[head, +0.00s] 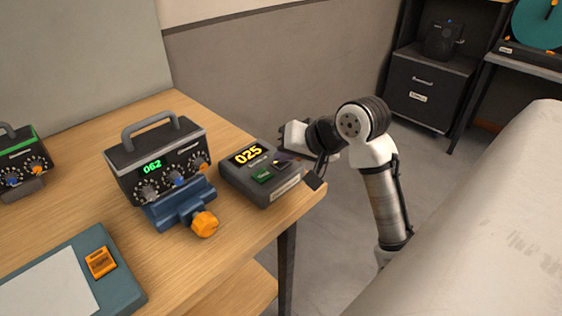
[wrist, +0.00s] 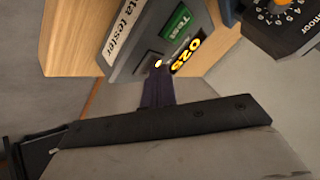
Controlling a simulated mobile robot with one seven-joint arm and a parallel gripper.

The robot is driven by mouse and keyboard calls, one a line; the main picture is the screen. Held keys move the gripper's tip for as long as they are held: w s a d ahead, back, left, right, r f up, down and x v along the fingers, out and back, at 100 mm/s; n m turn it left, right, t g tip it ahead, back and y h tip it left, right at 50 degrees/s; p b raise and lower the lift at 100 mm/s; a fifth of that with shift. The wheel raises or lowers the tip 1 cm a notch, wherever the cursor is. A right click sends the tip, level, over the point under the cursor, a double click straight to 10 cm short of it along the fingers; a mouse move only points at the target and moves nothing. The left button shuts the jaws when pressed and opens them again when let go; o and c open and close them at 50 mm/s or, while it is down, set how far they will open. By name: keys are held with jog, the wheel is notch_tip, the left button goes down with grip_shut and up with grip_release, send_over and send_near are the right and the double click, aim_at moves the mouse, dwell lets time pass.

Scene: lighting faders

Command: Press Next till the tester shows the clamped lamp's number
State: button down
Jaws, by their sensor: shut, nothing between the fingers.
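The tester (head: 262,194) is a dark grey box at the table's right end; its yellow display reads 025. It has a green Test button (head: 263,177) and a dark button beside it, largely hidden by my gripper. The clamped unit (head: 128,160), a black box with a handle, shows 062 in green and sits in a blue clamp (head: 165,212) with an orange knob. My gripper (head: 284,157) is shut and empty, its tip at the tester's dark button. In the wrist view the fingers (wrist: 157,72) reach that button's edge; I cannot tell whether they touch it. The tester (wrist: 135,45) also shows there.
A green-trimmed unit (head: 25,152) with knobs stands at the table's far left. A teal board (head: 118,268) with a paper sheet and an orange object lies at the front left. A black cabinet (head: 425,95) stands at the back right. Bare wood lies between the units.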

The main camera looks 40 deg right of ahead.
aim_at(285, 166)
jog(key=shift+r+p, duration=0.75)
notch_tip(285, 166, up, 5)
jog(key=p, duration=0.4)
jog(key=shift+p, duration=0.3)
dwell(0.7)
